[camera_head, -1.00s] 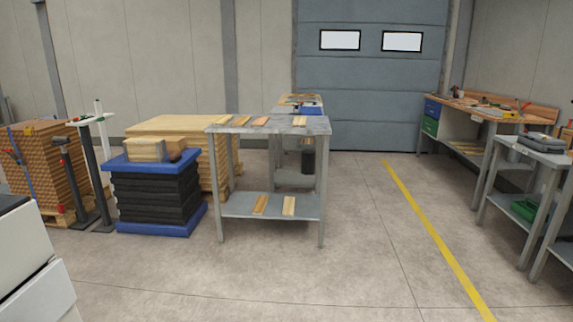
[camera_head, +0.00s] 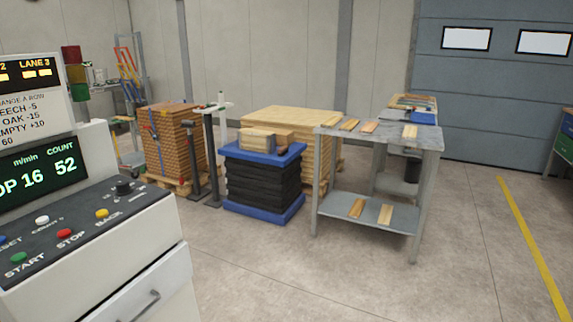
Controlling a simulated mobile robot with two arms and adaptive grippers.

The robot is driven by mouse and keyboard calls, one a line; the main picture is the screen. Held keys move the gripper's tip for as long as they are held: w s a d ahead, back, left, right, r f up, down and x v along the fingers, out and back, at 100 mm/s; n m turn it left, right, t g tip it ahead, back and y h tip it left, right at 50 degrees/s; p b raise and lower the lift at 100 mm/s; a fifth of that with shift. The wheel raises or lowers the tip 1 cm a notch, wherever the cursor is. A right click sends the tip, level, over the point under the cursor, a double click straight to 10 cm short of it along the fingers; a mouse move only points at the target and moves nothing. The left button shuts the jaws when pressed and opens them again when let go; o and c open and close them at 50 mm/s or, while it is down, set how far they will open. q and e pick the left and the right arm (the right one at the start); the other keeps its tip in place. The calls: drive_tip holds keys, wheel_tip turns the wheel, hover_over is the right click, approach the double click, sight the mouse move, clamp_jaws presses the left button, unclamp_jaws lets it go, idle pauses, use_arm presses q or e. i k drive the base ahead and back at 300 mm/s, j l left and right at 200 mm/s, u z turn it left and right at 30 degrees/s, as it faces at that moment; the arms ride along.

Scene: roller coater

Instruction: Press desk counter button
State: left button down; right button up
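A control desk (camera_head: 158,232) stands at the left edge, partly cut off. Its sloped dark panel (camera_head: 130,203) carries a green START button (camera_head: 18,257), a red STOP button (camera_head: 64,233), a yellow BACK button (camera_head: 102,213), a white button (camera_head: 42,220) whose label is hard to read, and a black knob (camera_head: 123,187). A blue button at the left edge is only partly visible. The counter display (camera_head: 50,173) above reads COUNT 52 and m/min 16. Neither of my grippers is in view.
A grey metal table (camera_head: 372,227) with wooden strips stands right of centre. A blue-and-black stack (camera_head: 262,185) and a pallet of wood (camera_head: 172,145) stand behind the desk. The floor (camera_head: 300,280) in front is clear. A drawer front (camera_head: 150,295) is below the panel.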

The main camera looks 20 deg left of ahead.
sight(42, 220)
drive_tip(key=u, duration=1.9)
